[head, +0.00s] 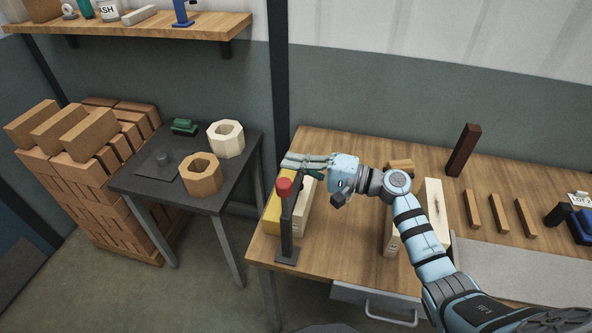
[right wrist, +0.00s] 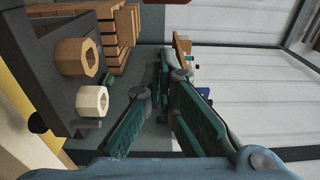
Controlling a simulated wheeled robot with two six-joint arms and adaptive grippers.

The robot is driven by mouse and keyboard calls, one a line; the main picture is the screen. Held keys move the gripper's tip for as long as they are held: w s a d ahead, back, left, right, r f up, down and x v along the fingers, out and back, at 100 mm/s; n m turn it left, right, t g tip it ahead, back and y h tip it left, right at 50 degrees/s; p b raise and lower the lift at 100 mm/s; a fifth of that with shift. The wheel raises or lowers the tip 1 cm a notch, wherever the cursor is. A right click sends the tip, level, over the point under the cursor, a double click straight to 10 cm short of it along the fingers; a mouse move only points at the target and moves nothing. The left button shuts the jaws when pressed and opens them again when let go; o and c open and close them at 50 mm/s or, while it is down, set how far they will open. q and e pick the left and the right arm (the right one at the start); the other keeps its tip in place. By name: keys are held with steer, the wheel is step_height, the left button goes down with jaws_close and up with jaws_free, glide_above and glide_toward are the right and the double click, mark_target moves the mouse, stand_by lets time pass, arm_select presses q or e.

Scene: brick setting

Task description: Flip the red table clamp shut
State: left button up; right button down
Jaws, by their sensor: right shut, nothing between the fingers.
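The table clamp is a dark upright post on a flat base (head: 287,253) at the front left corner of the wooden table, with a red knob (head: 284,187) near its top. A dark bar leans up from it beside the fingers. My right gripper (head: 290,160) is shut and empty, its fingers pointing left just behind and above the red knob. I cannot tell whether the fingers touch the clamp. The right wrist view shows my closed fingers (right wrist: 164,62) but no clear red knob. My left gripper is not in view.
A yellow block (head: 272,214) and a pale block (head: 303,209) lie behind the clamp. A dark side table (head: 150,184) with hexagonal pieces stands left, past a gap. A tall dark brick (head: 463,150) stands at the table's back. A shelf (head: 150,34) hangs upper left.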

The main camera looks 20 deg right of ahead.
mark_target(285, 200)
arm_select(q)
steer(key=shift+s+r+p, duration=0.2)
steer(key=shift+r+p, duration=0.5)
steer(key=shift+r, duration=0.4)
arm_select(e)
steer(key=s, duration=0.3)
steer(key=shift+s+a+f, duration=0.15)
steer(key=shift+s+a, duration=0.15)
steer(key=shift+s, duration=0.05)
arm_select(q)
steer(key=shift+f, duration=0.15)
arm_select(e)
steer(key=shift+w+a, duration=0.1)
